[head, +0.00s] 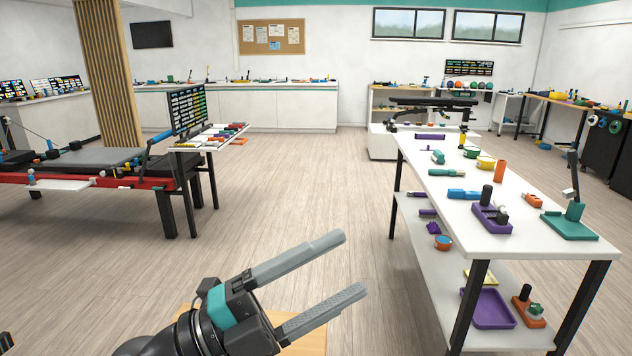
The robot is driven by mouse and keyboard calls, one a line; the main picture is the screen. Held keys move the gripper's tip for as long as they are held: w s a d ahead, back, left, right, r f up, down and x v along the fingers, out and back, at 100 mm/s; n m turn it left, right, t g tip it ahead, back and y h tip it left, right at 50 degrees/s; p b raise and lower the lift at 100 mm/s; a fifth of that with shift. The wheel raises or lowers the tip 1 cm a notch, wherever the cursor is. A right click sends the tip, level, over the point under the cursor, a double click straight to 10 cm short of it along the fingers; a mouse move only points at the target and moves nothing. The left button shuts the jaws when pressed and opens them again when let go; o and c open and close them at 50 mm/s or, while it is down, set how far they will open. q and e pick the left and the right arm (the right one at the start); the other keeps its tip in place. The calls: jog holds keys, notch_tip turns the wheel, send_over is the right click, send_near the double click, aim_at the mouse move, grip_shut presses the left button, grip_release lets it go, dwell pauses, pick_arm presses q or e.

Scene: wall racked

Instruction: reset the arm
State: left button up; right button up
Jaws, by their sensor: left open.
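My left gripper (352,264) is at the bottom middle of the head view. Its two grey fingers are spread apart with nothing between them, and they point up and to the right. It is over the wooden floor, apart from the white table on the right. Part of a light wooden surface (311,339) shows below and behind the fingers. My right gripper is not in view.
A white two-level table (440,207) with black legs stands at the right, holding several coloured tools and purple trays. A red-framed bench (90,179) and small rack table (213,143) stand left. The wooden floor (300,180) between is clear.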

pick_arm(q)
jog(key=w+a+f+n+t+y, duration=0.1)
jog(key=w+a+n+t+y, duration=0.6)
jog(key=a+n+t+y, duration=0.75)
jog(key=s+a+f+n+g+y, duration=0.1)
jog(key=a+f+n+g+y, duration=0.2)
jog(key=f+n, duration=0.4)
jog(key=s+a+f+n+g+y, duration=0.1)
jog(key=f+n+g+y, duration=0.3)
jog(key=f, duration=0.4)
jog(key=s+f+n+g+h, duration=0.2)
jog(key=s+f+g, duration=1)
jog(key=s+f, duration=0.7)
jog(key=s+f+g, duration=0.1)
jog(key=s+f, duration=0.2)
jog(key=f, duration=1.9)
jog(key=s+a+f+g, duration=0.1)
jog(key=s+a+f, duration=0.1)
jog(key=s+f, duration=1)
jog(key=s, duration=0.2)
jog(key=shift+s+f, duration=0.15)
jog(key=shift+s, duration=0.25)
jog(key=shift+m+g+y, duration=0.25)
